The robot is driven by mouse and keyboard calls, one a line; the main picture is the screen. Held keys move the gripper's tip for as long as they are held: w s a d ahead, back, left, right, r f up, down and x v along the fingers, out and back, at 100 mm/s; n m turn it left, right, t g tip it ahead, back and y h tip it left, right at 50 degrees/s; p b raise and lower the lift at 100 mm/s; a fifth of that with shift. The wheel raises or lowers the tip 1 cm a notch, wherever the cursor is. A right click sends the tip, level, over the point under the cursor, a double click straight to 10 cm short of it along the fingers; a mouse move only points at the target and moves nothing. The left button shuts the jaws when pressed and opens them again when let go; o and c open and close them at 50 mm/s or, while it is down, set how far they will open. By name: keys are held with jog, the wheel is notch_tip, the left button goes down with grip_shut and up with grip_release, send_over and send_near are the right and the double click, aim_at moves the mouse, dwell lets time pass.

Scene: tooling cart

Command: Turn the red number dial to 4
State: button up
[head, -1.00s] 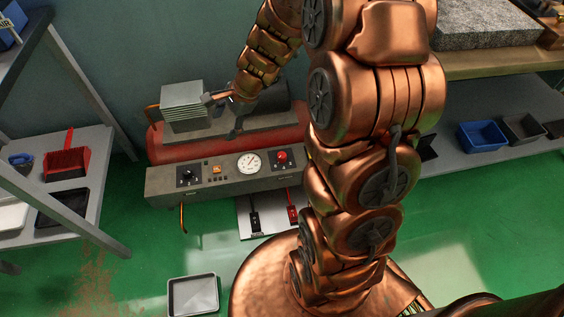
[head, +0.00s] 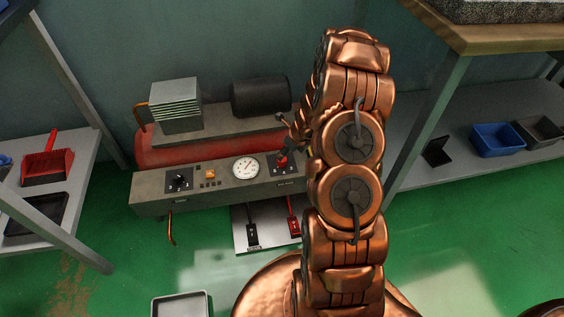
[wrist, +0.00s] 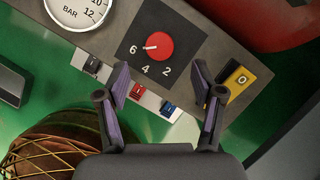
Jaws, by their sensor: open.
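The red number dial (wrist: 160,46) sits on a black plate marked 6, 4 and 2 in the wrist view. Its white mark points left, towards the 6. In the head view the red dial (head: 281,164) is at the right end of the grey control panel (head: 217,190), partly hidden by my gripper. My gripper (wrist: 160,84) is open and empty, its two dark fingers spread on the near side of the dial and apart from it in the picture. In the head view my gripper (head: 288,140) shows small and dark beside the panel's right end.
A round gauge (head: 246,169), an orange button (head: 209,174) and a black dial (head: 179,180) share the panel. A yellow part marked 0 (wrist: 240,80) lies right of the dial plate. Black and red levers (head: 293,222) hang below. A red tank is behind.

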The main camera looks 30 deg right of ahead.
jog(key=b+x, duration=0.3)
jog(key=x, duration=0.4)
jog(key=shift+w+f, duration=0.15)
jog(key=shift+f, duration=0.15)
jog(key=c, duration=1.1)
jog(key=shift+r, duration=0.1)
